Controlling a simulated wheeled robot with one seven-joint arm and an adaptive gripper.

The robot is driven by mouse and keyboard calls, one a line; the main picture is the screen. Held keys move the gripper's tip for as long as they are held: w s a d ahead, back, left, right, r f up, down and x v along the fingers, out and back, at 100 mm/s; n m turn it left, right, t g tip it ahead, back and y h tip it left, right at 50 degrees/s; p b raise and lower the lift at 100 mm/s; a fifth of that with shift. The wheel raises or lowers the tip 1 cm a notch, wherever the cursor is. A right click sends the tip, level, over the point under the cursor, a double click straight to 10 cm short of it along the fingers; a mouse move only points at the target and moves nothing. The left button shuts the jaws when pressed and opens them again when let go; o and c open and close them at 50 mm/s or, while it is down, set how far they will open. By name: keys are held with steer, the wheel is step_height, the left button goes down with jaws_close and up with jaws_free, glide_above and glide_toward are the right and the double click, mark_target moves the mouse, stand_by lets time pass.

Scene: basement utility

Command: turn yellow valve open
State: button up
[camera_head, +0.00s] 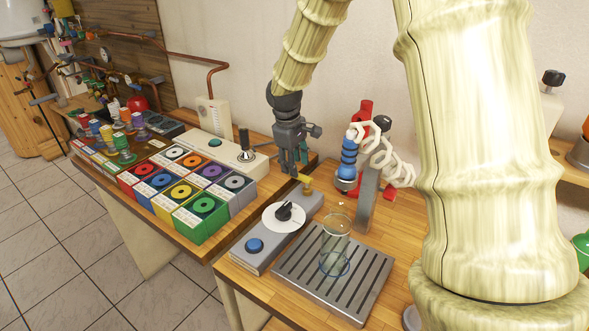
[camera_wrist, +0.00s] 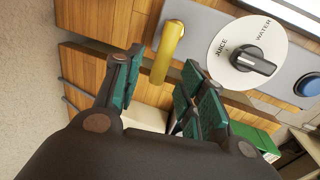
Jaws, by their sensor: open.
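The yellow valve handle (camera_wrist: 168,52) sticks out from the grey dispenser panel (camera_wrist: 204,22) in the wrist view. It also shows as a small yellow lever (camera_head: 304,181) at the far end of the panel in the head view. My gripper (camera_wrist: 163,88) is open, with green-padded fingers on either side of a gap. The handle's free end reaches toward this gap, and nothing is gripped. In the head view my gripper (camera_head: 291,168) points down, close by the handle. I cannot tell whether a finger touches it.
A dial (camera_wrist: 252,60) marked JUICE and WATER and a blue button (camera_head: 255,245) are on the same panel. A clear glass (camera_head: 335,250) stands on the slatted drip tray (camera_head: 290,277). A blue-handled nozzle (camera_head: 348,165) is to the right. Colored boxes (camera_head: 203,215) stand left.

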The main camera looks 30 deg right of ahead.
steer(key=shift+d+f, duration=0.15)
steer(key=shift+f, duration=0.75)
steer(key=shift+d+f, duration=0.1)
steer(key=shift+f, duration=0.8)
